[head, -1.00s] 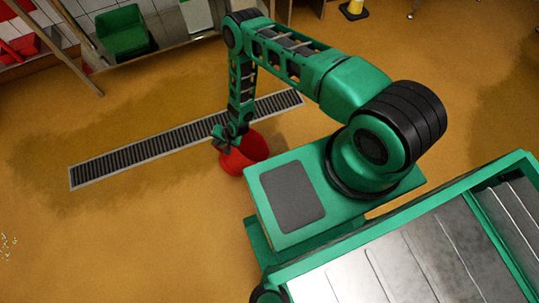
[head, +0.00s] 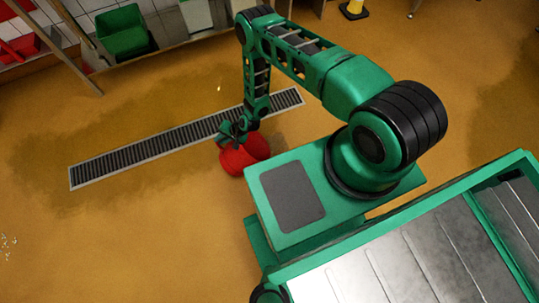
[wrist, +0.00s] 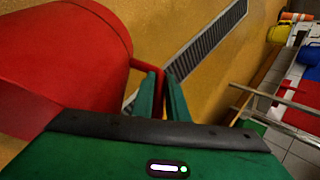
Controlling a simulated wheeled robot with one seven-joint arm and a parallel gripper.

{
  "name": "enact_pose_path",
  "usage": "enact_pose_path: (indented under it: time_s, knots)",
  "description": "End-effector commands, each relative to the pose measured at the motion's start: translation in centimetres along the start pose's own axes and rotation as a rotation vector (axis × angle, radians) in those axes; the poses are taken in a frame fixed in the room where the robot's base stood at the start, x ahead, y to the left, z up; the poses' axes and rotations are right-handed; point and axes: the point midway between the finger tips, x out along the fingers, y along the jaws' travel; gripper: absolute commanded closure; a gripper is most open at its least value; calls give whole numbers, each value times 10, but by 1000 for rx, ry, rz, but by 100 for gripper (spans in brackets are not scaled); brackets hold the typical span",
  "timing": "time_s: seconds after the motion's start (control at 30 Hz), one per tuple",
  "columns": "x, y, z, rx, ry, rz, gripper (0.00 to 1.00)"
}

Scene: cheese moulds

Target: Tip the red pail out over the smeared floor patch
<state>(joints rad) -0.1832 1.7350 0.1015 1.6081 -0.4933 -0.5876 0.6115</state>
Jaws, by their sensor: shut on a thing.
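The red pail (head: 243,160) hangs at the end of my arm, in front of my base. In the wrist view the pail (wrist: 70,60) fills the left side, apparently tilted; its mouth and contents are hidden. My gripper (head: 233,135) is beside it. In the wrist view the fingers of my gripper (wrist: 161,88) close on the pail's thin red handle (wrist: 150,68). The floor has a darker smeared-looking patch (head: 50,150) around the drain's left part, and another dark area (head: 500,80) at the right; I cannot tell which is the task's patch.
A long floor drain grate (head: 150,150) runs behind the pail. A green crate (head: 123,32) and shelving stand at the back left. A yellow object (head: 353,9) stands at the back. Pale specks (head: 8,243) lie at the left edge. The floor at left is otherwise open.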

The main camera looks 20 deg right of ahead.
Motion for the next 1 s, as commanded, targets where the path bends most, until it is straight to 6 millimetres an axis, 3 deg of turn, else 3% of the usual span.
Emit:
enact_pose_path:
  time_s: [1.0]
  knots:
    - [-11,10,-11,53,-74,-106,100]
